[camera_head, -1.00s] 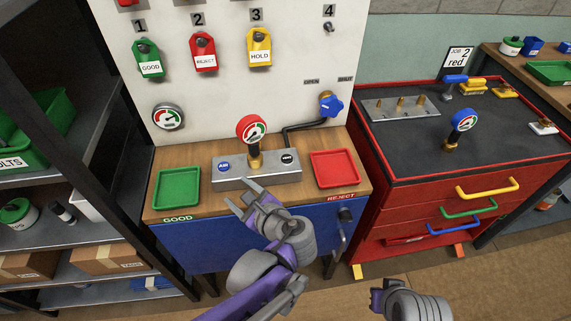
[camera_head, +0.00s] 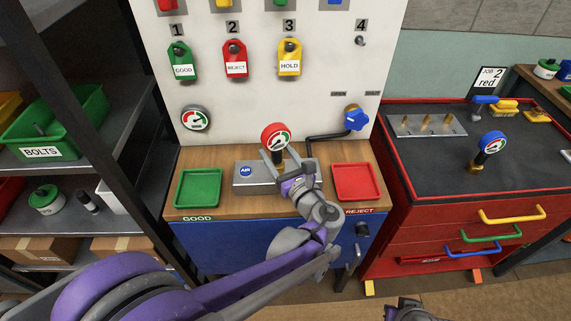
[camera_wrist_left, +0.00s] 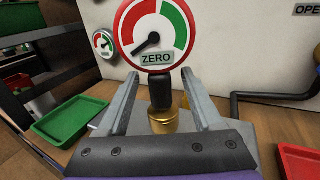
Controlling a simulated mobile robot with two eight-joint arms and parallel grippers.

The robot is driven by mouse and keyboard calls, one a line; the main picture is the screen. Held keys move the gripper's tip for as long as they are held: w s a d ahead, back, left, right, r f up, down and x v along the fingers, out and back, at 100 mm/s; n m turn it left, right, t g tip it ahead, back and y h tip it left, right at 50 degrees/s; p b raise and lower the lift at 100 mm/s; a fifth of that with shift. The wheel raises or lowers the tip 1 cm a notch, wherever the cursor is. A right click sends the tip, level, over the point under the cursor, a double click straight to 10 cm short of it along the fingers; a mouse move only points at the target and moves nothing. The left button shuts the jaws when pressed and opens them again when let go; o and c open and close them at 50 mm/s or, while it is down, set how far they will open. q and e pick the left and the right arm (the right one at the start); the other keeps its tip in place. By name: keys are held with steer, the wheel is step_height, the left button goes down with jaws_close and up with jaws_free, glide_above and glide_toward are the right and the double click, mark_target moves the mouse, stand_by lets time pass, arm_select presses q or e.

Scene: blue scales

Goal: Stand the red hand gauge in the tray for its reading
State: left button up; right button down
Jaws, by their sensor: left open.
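The red hand gauge (camera_head: 275,137) stands upright on the grey test block (camera_head: 250,178). In the left wrist view its red-rimmed dial (camera_wrist_left: 155,28) has a plate marked ZERO, with the needle pointing to the lower left. My left gripper (camera_head: 289,158) is open, its fingers spread to either side of the gauge's dark stem and brass fitting (camera_wrist_left: 163,118), with visible gaps. The green GOOD tray (camera_head: 179,205) and the red REJECT tray (camera_head: 377,196) are empty on the bench. My right gripper shows only as a fragment at the bottom edge.
A blue valve knob (camera_head: 355,118) with a black pipe is on the white panel behind. A blue gauge (camera_head: 492,142) stands on the red cabinet's dark top at the right. A shelf with a green bolts bin (camera_head: 75,135) is at the left.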

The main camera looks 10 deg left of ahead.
mark_target(279, 141)
arm_select(q)
steer(key=shift+w+a, duration=0.45)
steer(key=shift+w, duration=0.05)
jaws_close()
stand_by(1.1)
steer(key=shift+r, duration=0.1)
steer(key=shift+r+p, duration=1.85)
steer(key=shift+r, duration=0.6)
